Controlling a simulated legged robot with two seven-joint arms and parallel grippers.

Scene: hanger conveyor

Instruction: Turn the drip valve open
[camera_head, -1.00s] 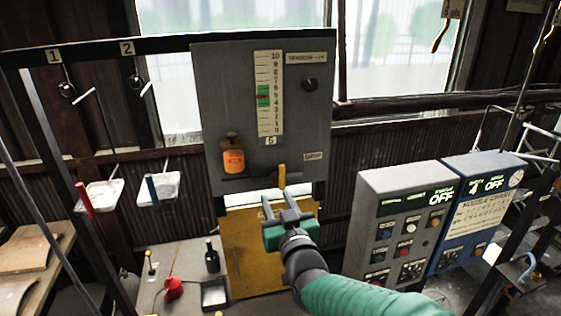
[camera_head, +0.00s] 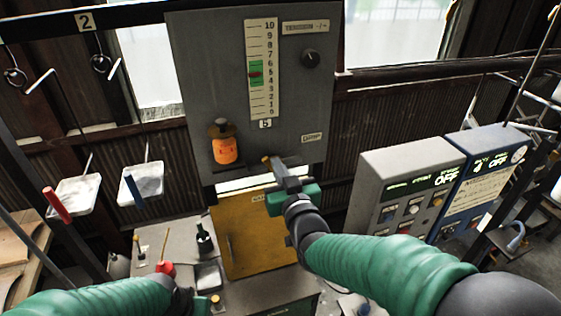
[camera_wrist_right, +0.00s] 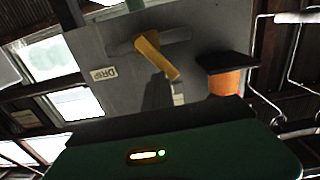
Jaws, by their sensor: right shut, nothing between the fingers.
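The drip valve is a yellow lever (camera_head: 267,162) at the lower edge of the grey panel (camera_head: 200,70), left of the DRIP label (camera_head: 312,138). In the right wrist view the lever (camera_wrist_right: 157,55) slants across a grey bar on the panel. My right gripper (camera_head: 276,168) is shut and empty, right at the lever in the head view. A pale fingertip (camera_wrist_right: 178,92) shows close to the lever's end; I cannot tell whether they touch. My left gripper (camera_head: 210,303) is low at the bottom edge, partly cut off, and its fingers are unclear.
An orange bottle (camera_head: 224,149) hangs on the panel left of the lever. Control boxes (camera_head: 405,165) stand to the right. A bench (camera_head: 170,245) with a dark bottle and a red object lies below left. White trays (camera_head: 75,193) hang at the left.

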